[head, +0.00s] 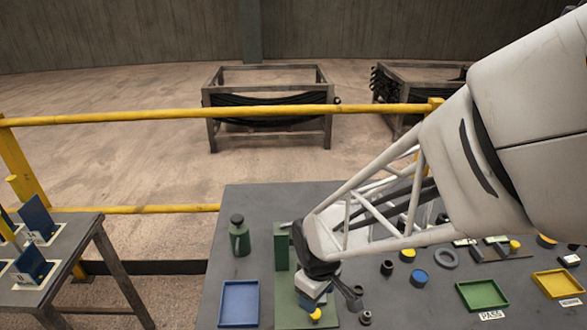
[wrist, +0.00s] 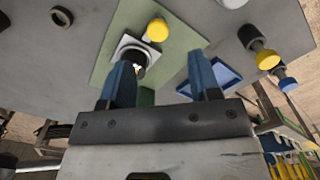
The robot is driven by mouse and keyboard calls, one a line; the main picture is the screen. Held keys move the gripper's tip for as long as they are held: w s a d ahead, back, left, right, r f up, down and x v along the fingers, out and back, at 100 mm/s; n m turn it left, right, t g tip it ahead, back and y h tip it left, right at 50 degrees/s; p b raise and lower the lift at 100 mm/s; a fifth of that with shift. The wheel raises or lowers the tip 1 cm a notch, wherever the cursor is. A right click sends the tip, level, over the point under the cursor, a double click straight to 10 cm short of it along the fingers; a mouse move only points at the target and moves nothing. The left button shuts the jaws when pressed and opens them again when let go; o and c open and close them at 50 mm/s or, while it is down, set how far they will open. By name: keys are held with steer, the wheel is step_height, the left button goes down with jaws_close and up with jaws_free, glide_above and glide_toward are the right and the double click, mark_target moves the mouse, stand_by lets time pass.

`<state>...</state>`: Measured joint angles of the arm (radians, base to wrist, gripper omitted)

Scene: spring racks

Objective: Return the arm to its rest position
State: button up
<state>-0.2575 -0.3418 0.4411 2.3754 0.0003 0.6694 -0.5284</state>
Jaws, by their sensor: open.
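My arm reaches in from the right in the head view, over the grey workbench (head: 230,205), with its end low above a green plate (head: 290,318). In the wrist view my gripper (wrist: 162,72) has its two blue fingers spread apart, with nothing held between them. The green plate (wrist: 112,52) lies beyond the fingers. A pale square block with a dark round part (wrist: 135,55) sits on it near the left finger, and a yellow knob (wrist: 157,30) is close by. I cannot tell whether the left finger touches the block.
A green post (head: 282,248) and a dark green bottle (head: 239,237) stand left of my arm's end. A blue tray (head: 239,304) is at the front left. Green (head: 482,294) and yellow (head: 556,284) trays are right. A yellow rail (head: 110,118) runs behind.

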steer(key=s+d+r+m+t, duration=0.1)
steer(key=s+d+r+m, duration=0.1)
steer(key=r, duration=0.4)
steer(key=s+d+r+m, duration=0.3)
steer(key=d+r+m, duration=0.1)
steer(key=r, duration=0.3)
steer(key=s+d+r+m+t, duration=0.1)
steer(key=s+d+r+m, duration=0.2)
steer(key=r, duration=0.4)
steer(key=shift+s+d+r+t, duration=0.2)
steer(key=shift+s+d+t, duration=0.1)
steer(key=shift+d, duration=0.4)
